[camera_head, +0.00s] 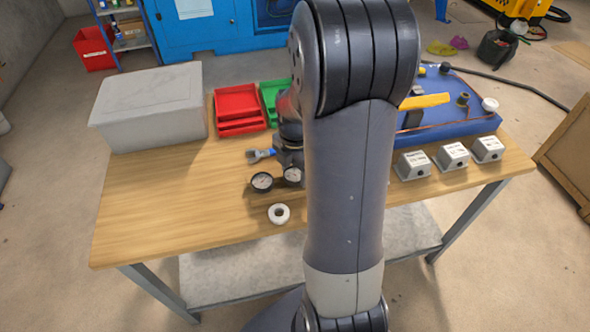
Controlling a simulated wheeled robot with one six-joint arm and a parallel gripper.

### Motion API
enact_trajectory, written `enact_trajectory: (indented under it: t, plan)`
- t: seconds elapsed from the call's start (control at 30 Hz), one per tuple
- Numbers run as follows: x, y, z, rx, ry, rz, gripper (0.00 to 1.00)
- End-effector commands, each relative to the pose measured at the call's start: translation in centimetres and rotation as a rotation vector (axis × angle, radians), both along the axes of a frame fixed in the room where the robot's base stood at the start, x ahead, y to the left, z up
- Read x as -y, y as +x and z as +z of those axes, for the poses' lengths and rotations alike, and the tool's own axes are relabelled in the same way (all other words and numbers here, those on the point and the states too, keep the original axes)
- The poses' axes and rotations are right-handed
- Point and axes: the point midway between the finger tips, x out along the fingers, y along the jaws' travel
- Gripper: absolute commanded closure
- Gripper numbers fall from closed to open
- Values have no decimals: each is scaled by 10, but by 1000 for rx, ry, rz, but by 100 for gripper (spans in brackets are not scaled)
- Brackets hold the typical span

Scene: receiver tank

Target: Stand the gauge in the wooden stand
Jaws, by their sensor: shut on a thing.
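Two round gauges with pale dials and dark rims are at the middle of the wooden workbench. The left gauge (262,181) appears to rest on the bench top. The right gauge (292,175) is directly below my gripper (291,163), which points down and is shut on it. My own arm covers much of the gripper, so the fingers and the gauge's stem are hardly visible.
A white tape roll (279,214) lies near the front edge of the bench (170,215). A grey bin (150,110), red trays (239,107) and several grey boxes (452,156) stand around. The bench's front left is clear.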

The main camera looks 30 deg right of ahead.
Motion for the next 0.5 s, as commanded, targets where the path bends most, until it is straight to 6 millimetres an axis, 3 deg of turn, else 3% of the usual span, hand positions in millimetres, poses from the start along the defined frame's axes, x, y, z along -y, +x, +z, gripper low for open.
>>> enact_trajectory:
  t: [0.17, 0.2, 0.43, 0.5]
  plan:
    - [0, 0, -5, 0, 0, 0, 100]
    - [0, 0, -3, 0, 0, 0, 45]
    - [0, 0, -3, 0, 0, 0, 27]
    - [0, 0, -3, 0, 0, 0, 27]
